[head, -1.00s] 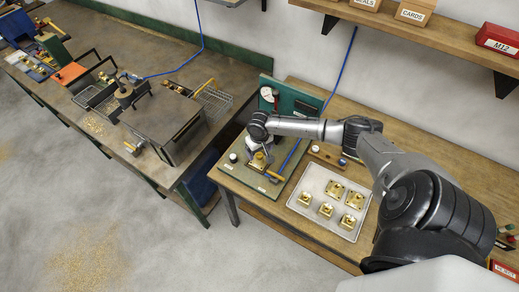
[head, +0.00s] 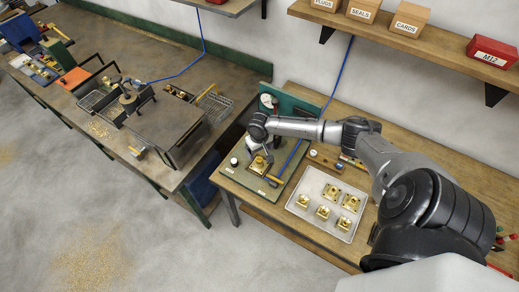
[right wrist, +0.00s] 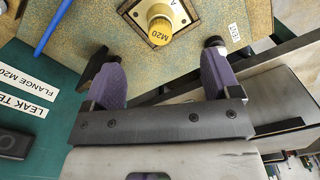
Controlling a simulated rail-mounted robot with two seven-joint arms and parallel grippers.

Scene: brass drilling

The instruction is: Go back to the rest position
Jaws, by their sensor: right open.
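My right gripper (head: 261,149) is at the green test board (head: 234,174) on the right bench. In the right wrist view my right gripper (right wrist: 162,58) has two purple fingers spread wide with nothing between the tips. My left gripper is not in view.
A light tray (head: 318,182) with several brass parts stands right of the board. A shelf (head: 400,42) with boxes hangs above. The left bench (head: 84,62) carries equipment.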

